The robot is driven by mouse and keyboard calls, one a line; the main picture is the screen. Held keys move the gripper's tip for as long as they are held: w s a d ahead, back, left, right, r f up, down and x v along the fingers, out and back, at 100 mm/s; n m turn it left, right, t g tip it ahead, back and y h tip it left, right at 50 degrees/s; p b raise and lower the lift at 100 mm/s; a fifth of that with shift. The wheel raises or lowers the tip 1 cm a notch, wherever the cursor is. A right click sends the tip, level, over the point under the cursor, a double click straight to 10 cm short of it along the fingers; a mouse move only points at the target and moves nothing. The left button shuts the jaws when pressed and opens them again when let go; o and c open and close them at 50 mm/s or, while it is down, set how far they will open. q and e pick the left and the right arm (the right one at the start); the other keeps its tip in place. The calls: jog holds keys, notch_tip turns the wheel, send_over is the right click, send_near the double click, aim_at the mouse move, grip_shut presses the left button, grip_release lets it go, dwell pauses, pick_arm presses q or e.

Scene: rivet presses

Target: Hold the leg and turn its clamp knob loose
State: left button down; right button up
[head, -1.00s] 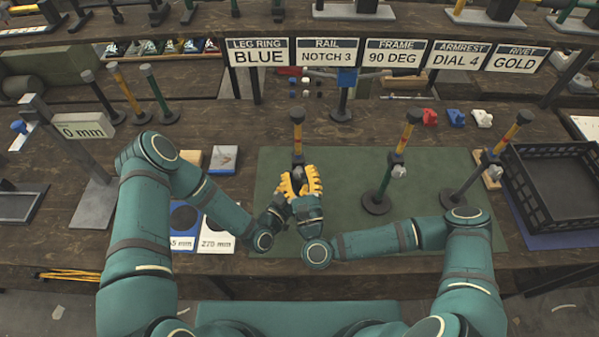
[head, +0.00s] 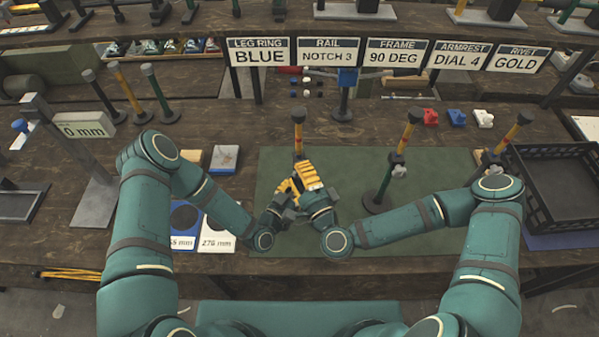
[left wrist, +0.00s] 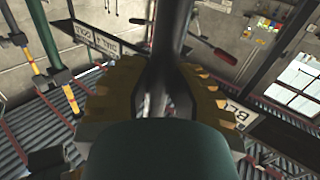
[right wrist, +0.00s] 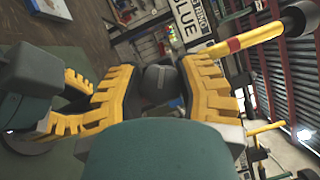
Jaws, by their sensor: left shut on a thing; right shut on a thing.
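The leg (head: 298,135) stands upright on the green mat, with a yellow upper tube, a red band and a black top end. Its lower part is hidden behind my grippers in the head view. My left gripper (head: 284,193) is shut around the leg's dark tube, which shows in the left wrist view (left wrist: 172,45). My right gripper (head: 307,177) is shut on the dark round clamp knob (right wrist: 160,86), seen between its yellow fingers in the right wrist view. The leg's yellow tube (right wrist: 248,39) runs off to the upper right there.
Another leg (head: 391,168) stands on the green mat (head: 345,165) to the right. A further leg (head: 510,140) is partly hidden by my right arm. A black crate (head: 560,190) stands at the right. A gauge post marked 0 mm (head: 84,126) is at the left.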

jog(key=n+g, duration=0.1)
jog(key=n, duration=0.2)
jog(key=shift+n+g, duration=0.3)
jog(key=n+h, duration=0.1)
jog(key=n, duration=0.2)
jog(key=shift+g, duration=0.4)
jog(key=n+h, duration=0.1)
jog(key=n, duration=0.2)
jog(key=shift+f+g+h, duration=0.15)
jog(key=shift+g+h, duration=0.25)
jog(key=shift+d+n+h, duration=0.1)
jog(key=shift+n+h, duration=0.5)
jog(key=shift+n, duration=0.3)
jog(key=o, duration=1.2)
